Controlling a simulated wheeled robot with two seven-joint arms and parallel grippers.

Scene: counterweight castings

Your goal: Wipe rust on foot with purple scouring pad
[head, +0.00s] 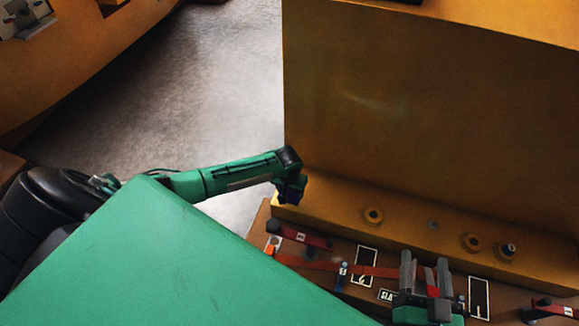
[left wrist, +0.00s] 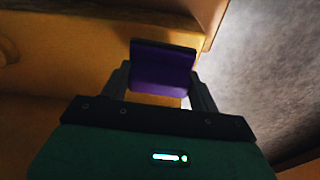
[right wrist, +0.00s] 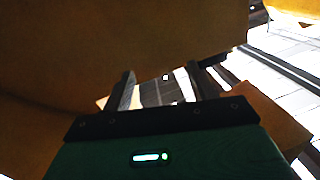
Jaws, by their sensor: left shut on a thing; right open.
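The yellow counterweight casting (head: 420,110) stands upright with a ledge-like foot (head: 400,222) along its base. My left gripper (head: 291,190) is at the left end of the foot and is shut on the purple scouring pad (left wrist: 163,68). In the head view the pad (head: 291,197) is small and dark, and I cannot tell whether it touches the foot. I cannot make out a rust patch on the foot. My right gripper (head: 427,276) is open and empty in front of the foot, at the lower right. Its fingers also show apart in the right wrist view (right wrist: 160,90).
A brown surface in front of the foot holds a red strap (head: 340,268), red-and-black tools (head: 300,236) and white-outlined labels (head: 363,266). Round fittings (head: 373,215) sit on the foot. Another yellow casting (head: 80,60) stands upper left, with bare grey floor (head: 220,90) between.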

